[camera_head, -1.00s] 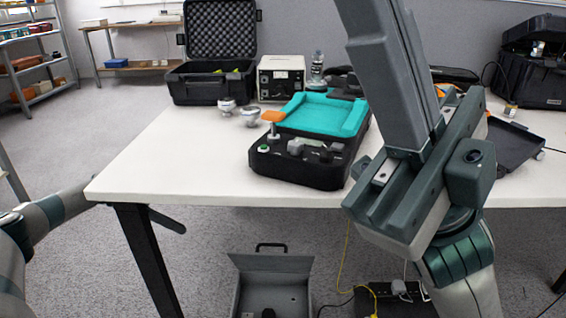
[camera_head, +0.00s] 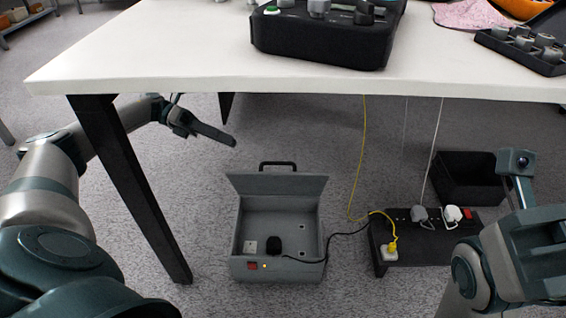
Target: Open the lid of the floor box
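The grey floor box (camera_head: 238,240) stands on the carpet under the table. Its lid (camera_head: 276,185) is raised and leans up at the back, with a black handle (camera_head: 278,164) above it. The inside is exposed, with a small light socket plate and a black plug. My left gripper (camera_head: 214,132) is behind the table leg, left of the lid and apart from it. It is seen edge-on, so its opening cannot be told. My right arm is at the lower right; its fingertips are not visible.
The white table (camera_head: 180,62) overhangs the box, and its black leg (camera_head: 130,185) stands left of it. A power strip (camera_head: 408,263) with plugs lies to the right, with yellow and black cables. A black bin (camera_head: 455,180) is behind it.

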